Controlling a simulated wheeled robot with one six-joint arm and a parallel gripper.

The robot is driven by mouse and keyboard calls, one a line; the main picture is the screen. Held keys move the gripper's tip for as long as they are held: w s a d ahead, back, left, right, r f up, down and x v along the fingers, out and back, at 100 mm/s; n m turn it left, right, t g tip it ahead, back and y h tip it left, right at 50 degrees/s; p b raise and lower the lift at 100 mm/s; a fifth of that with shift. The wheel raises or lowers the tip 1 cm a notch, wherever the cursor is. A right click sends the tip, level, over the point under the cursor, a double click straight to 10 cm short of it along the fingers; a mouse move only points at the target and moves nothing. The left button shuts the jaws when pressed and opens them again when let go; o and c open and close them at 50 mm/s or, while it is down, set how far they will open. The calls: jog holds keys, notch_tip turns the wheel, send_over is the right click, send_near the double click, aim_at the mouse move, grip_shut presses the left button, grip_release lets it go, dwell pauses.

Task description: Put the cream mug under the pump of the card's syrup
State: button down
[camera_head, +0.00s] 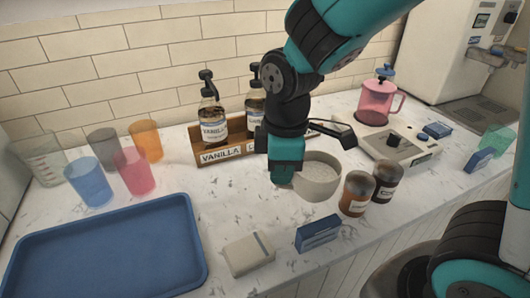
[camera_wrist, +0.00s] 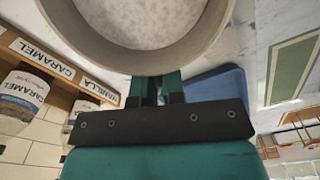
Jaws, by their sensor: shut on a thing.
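The cream mug (camera_head: 318,179) is a wide, round, pale cup in front of the syrup rack. Its rim and inside fill the top of the wrist view (camera_wrist: 135,55). I cannot tell whether the mug touches the counter. A wooden rack (camera_head: 221,154) marked VANILLA holds syrup bottles, one a vanilla bottle (camera_head: 213,122) with a black pump; my arm hides part of the rack. A CARAMEL bottle (camera_wrist: 22,92) shows in the wrist view. I cannot make out a card.
Two brown jars (camera_head: 356,193) stand right of the mug. A blue box (camera_head: 318,233) and beige block (camera_head: 249,254) lie in front. A blue tray (camera_head: 110,250) and several coloured cups (camera_head: 132,170) are left. A scale (camera_head: 390,150) and pink press (camera_head: 376,105) are right.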

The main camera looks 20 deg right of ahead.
jog(key=w+p, duration=0.5)
jog(key=w, duration=1.4)
jog(key=shift+s+f+p, duration=0.2)
jog(key=shift+f+p, duration=0.55)
jog(key=shift+f, duration=2.75)
jog(key=shift+f, duration=0.15)
jog(key=c, duration=1.5)
grip_release()
